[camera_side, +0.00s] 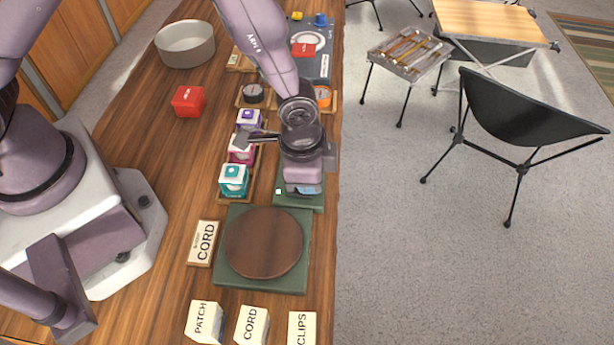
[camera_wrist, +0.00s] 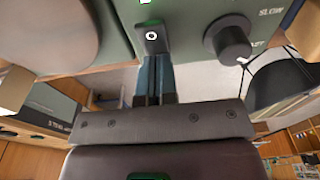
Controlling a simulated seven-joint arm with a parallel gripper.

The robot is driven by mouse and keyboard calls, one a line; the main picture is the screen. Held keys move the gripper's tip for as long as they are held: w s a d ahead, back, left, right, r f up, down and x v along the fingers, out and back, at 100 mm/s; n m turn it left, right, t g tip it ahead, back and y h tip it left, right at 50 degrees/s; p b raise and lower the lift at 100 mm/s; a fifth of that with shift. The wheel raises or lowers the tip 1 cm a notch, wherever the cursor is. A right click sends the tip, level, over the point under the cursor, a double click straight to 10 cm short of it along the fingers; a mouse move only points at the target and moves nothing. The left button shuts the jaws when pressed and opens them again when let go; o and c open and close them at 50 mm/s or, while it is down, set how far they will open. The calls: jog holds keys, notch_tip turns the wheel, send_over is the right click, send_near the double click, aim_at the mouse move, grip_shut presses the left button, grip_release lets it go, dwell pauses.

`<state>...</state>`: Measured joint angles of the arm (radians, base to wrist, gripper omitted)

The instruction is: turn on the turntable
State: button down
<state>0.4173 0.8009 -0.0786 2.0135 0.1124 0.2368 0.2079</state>
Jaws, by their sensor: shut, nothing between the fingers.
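The turntable has a round brown platter (camera_side: 264,242) on a green square base (camera_side: 225,272), with a green control panel (camera_side: 283,203) behind it on the wooden counter. In the wrist view, the panel carries a black switch (camera_wrist: 151,33) with a white ring mark. A black knob (camera_wrist: 228,40) marked SLOW sits to the right. My gripper (camera_wrist: 155,82) is shut and empty, its blue fingertips at the switch's lower edge; I cannot tell whether they touch. In the side view my gripper (camera_side: 304,188) is over the panel and hides much of it.
Teal (camera_side: 233,180), magenta and purple boxes stand left of my gripper. A CORD sign (camera_side: 202,243) is beside the platter, and white labelled blocks (camera_side: 252,325) line the front. A red box (camera_side: 188,101) and a grey bowl (camera_side: 185,43) stand farther back. The counter's right edge is close.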

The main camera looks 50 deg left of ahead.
jog(key=shift+s+a+f, duration=0.15)
jog(key=shift+s+f, duration=0.05)
jog(key=shift+s+a+r, duration=0.25)
jog(key=shift+s+a, duration=0.25)
jog(key=shift+r, duration=0.15)
notch_tip(320, 180, up, 14)
jog(key=s+a, duration=0.1)
jog(key=shift+s+a+f, duration=0.2)
jog(key=shift+s+a, duration=0.05)
jog(key=shift+w+d, duration=0.45)
